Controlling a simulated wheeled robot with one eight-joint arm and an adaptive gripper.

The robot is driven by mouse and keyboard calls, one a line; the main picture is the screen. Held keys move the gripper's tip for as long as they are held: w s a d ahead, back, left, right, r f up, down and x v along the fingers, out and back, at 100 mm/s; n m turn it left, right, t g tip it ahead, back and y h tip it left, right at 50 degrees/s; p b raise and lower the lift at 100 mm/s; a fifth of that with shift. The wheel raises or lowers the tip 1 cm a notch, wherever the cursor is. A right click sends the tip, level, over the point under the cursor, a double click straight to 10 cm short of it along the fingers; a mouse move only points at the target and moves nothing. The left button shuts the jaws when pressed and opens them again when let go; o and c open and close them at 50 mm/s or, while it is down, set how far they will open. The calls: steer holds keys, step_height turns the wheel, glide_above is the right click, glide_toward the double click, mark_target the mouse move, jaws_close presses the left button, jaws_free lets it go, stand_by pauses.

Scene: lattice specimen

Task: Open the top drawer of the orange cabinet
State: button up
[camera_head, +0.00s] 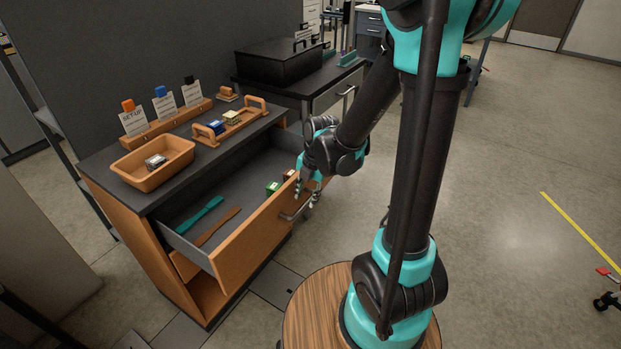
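The orange cabinet (166,254) stands at the left with a dark worktop (123,203). Its top drawer (250,243) is pulled well out, and its grey inside shows. In it lie a teal tool (200,215), a brown strip (217,228) and small green and red boxes (273,187) near the right end. A metal handle (290,216) sits on the drawer front. My gripper (308,197) is at the right part of the drawer front, with its fingers by the handle. I cannot tell whether the fingers close on the handle.
On the worktop are an orange bin (152,181), a wooden holder with label cards (163,132) and a handled tray (231,127). A black case (278,62) stands on the grey cabinet behind. The floor (510,200) to the right is mostly clear.

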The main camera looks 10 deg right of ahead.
step_height(320, 180, up, 9)
steer(key=s+d, duration=0.1)
steer(key=shift+d, duration=0.2)
steer(key=shift+s+d, duration=0.1)
stand_by(0.5)
steer(key=s+d+f+m+t+h, duration=0.1)
steer(key=s+d+f+m, duration=0.2)
steer(key=m, duration=1.1)
steer(key=s+d+f+m+t, duration=0.1)
steer(key=s+d+f+m, duration=0.2)
steer(key=m, duration=1.1)
steer(key=s+d, duration=0.3)
steer(key=d, duration=0.2)
steer(key=shift+d+m+t+h, duration=0.2)
steer(key=shift+m+t+h, duration=0.1)
steer(key=shift+t+h, duration=0.1)
steer(key=shift+f, duration=0.1)
stand_by(1.9)
